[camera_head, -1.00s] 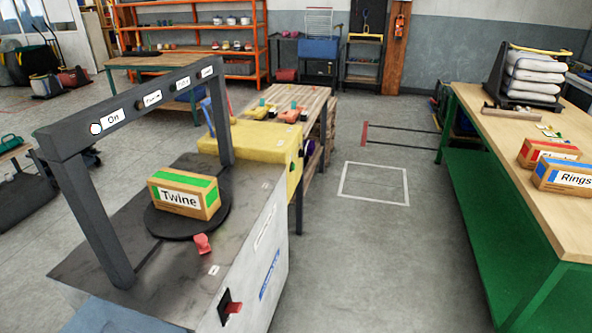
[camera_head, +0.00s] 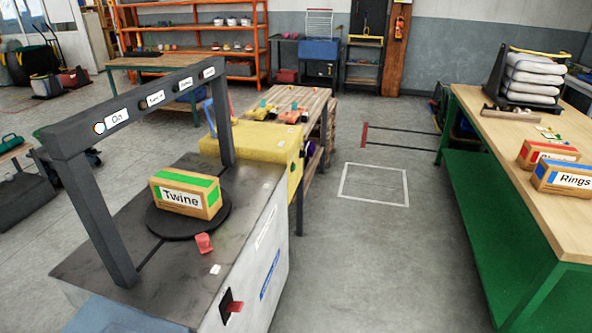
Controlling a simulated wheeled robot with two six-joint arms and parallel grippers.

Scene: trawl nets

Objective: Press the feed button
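The machine (camera_head: 110,262) stands at the left with a grey top. A box labelled "Twine" (camera_head: 186,195), with green tape, sits on its round black plate (camera_head: 226,212). A small red button-like piece (camera_head: 204,243) sits on the top just in front of the plate, with a small white label (camera_head: 215,269) near it. A red switch (camera_head: 232,307) is on the machine's front side. I cannot read which control is the feed button. Neither of my grippers is in view.
A dark frame (camera_head: 140,100) with labelled lamps arches over the machine; the lamp by "On" (camera_head: 99,128) is lit white. A yellow unit (camera_head: 250,140) stands behind. A green workbench (camera_head: 520,150) at right holds a "Rings" box (camera_head: 568,178). The floor between is clear.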

